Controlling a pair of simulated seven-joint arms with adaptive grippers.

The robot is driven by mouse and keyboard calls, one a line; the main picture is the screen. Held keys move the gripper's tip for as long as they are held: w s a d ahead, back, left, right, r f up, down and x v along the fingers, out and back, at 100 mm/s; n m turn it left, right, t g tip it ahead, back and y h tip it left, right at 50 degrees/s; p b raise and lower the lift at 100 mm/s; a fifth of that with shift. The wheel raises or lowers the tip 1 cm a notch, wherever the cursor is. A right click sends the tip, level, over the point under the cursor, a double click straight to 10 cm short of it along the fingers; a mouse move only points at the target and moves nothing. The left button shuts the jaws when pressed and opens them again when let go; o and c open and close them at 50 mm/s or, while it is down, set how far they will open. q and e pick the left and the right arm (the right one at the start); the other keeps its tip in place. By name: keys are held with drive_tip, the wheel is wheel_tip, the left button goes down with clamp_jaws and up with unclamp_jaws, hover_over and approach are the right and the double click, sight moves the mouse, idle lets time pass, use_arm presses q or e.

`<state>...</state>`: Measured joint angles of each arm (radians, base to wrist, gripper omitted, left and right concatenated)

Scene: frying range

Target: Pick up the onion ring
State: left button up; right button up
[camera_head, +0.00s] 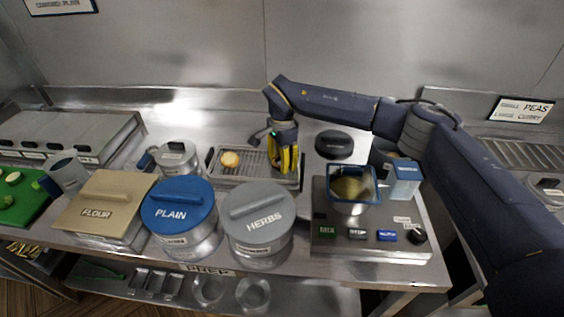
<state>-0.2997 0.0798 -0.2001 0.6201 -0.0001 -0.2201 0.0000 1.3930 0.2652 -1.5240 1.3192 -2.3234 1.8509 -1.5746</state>
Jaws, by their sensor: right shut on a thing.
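My right gripper (287,168), with yellow fingers, points down at the right part of a wire-rack tray (248,180). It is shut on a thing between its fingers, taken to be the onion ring. The fingers hide nearly all of it, so its shape and whether it touches the rack cannot be told. A round golden fried piece (229,159) lies on the left part of the same rack, apart from the gripper. My left gripper is not in view.
In front of the tray stand lidded tubs: flour (98,213), plain (176,213) and herbs (256,220). To the right is a blue-rimmed square container (353,190) on a steel unit with labelled buttons. A dark round object (334,143) lies behind it.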

wheel_tip(320, 180, up, 20)
idle(0.6)
idle(0.4)
drive_tip(key=w+d+f, duration=0.1)
drive_tip(key=d+f, duration=0.1)
drive_tip(key=d, duration=1.7)
drive_tip(key=w+d+f, duration=0.1)
drive_tip(key=d+f, duration=0.1)
drive_tip(key=d, duration=1.7)
drive_tip(key=shift+s+f, duration=0.15)
drive_tip(key=shift+f, duration=2.55)
